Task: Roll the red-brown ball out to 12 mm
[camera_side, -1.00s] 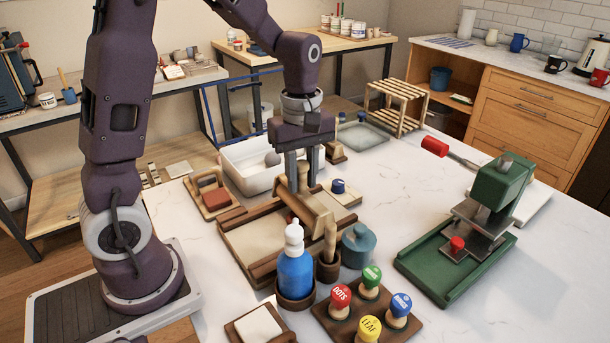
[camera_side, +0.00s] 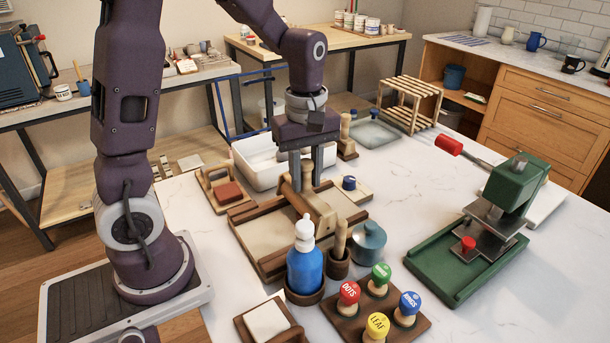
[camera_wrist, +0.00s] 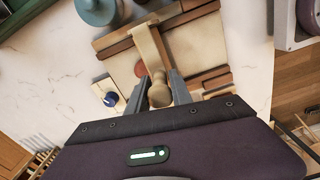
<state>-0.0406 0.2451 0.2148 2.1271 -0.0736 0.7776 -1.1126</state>
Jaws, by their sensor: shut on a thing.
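My gripper (camera_side: 306,186) is shut on a wooden rolling pin (camera_side: 318,212), holding it over the board with its barrel slanting toward the front right. In the wrist view, the fingers grip the pin (camera_wrist: 151,46) near its round knob handle. The rolling board (camera_side: 266,228) has a cream surface and dark wooden side rails. In the wrist view, a red-brown piece (camera_wrist: 140,69) shows beside the barrel on the board (camera_wrist: 123,68); the pin hides part of it, so its full shape and thickness cannot be told. The side view does not show it clearly.
A blue bottle (camera_side: 304,268) and a teal jar (camera_side: 368,241) stand close to the board's front. Stamps with coloured tops (camera_side: 380,274) are at the front. A green press (camera_side: 490,232) stands right. A red-brown block (camera_side: 229,193) on a wooden holder and a white basin (camera_side: 262,172) lie behind.

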